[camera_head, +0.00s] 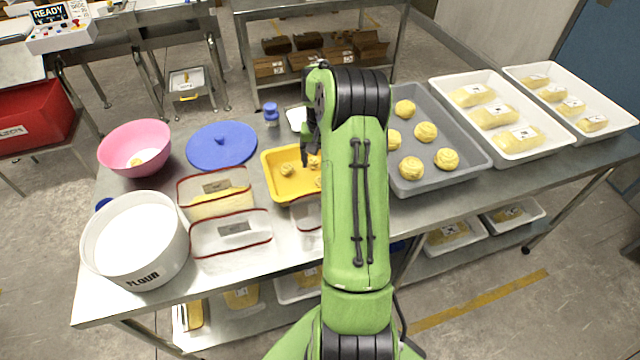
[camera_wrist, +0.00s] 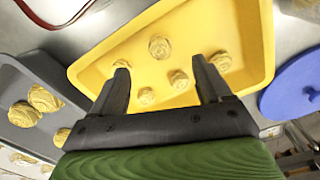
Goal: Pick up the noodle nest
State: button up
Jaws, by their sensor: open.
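Several small noodle nests lie in a yellow tray (camera_head: 277,192), which fills the middle of the wrist view (camera_wrist: 252,25). One nest (camera_wrist: 159,47) lies beyond and between my fingertips in that view; others (camera_wrist: 179,79) lie nearer, and one (camera_wrist: 222,62) is beside the right finger. Larger nests (camera_head: 425,132) sit spaced apart in a grey tray (camera_head: 472,167). My gripper (camera_wrist: 160,66) is open and empty above the yellow tray, its height hard to judge. In the head view my arm hides part of the yellow tray.
A blue round lid (camera_head: 221,146), pink bowl (camera_head: 135,140), flour tub (camera_head: 137,245) and red-rimmed containers (camera_head: 231,232) crowd the left side of the steel table. White trays (camera_head: 545,140) of packed noodles stand at right. A blue-capped bottle (camera_head: 271,113) stands behind the yellow tray.

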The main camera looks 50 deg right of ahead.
notch_tip(320, 180, down, 8)
jog(key=shift+d+f+b, duration=0.1)
jog(key=shift+f+b, duration=0.15)
jog(key=shift+b, duration=0.25)
jog(key=shift+r, duration=0.1)
jog(key=shift+c, duration=0.2)
jog(key=c, duration=1.1)
jog(key=shift+o, duration=0.2)
notch_tip(320, 180, up, 10)
jog(key=p, duration=0.1)
jog(key=shift+r+p, duration=0.15)
jog(key=shift+p, duration=0.2)
